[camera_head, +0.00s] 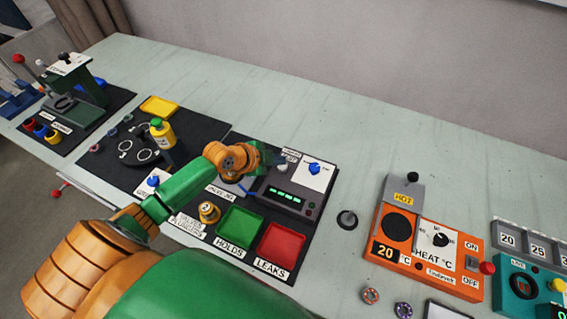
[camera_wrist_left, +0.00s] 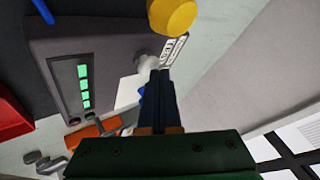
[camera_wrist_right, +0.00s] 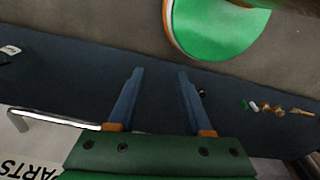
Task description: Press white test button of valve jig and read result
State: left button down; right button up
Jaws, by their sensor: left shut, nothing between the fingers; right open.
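The valve jig is a dark grey box (camera_head: 280,197) with a lit row of green bars on its display (camera_head: 285,195); the bars also show in the left wrist view (camera_wrist_left: 84,85). Its white test button (camera_head: 282,168) is at the back beside a white panel with a blue knob (camera_head: 315,169). My left gripper (camera_head: 277,157) is over the back of the jig. In the left wrist view its shut, empty fingertips (camera_wrist_left: 157,74) are right at the white button (camera_wrist_left: 148,64); contact is unclear. My right gripper (camera_wrist_right: 160,74) is open and empty in its wrist view.
A green HOLDS tray (camera_head: 239,229) and a red LEAKS tray (camera_head: 281,246) lie in front of the jig. A brass part (camera_head: 209,211) stands left of them. A yellow bottle (camera_head: 162,133) stands farther left. An orange heater (camera_head: 396,250) is to the right. The table behind is clear.

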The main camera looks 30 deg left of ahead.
aim_at(278, 167)
pick_arm(q)
jog(key=shift+f, duration=0.4)
dwell(0.3)
jog(key=shift+r+p, duration=0.45)
jog(key=shift+r, duration=0.1)
notch_tip(278, 167, up, 6)
jog(key=p, duration=0.6)
jog(key=shift+r, duration=0.2)
jog(key=shift+f, duration=0.2)
jog(key=shift+s, duration=0.1)
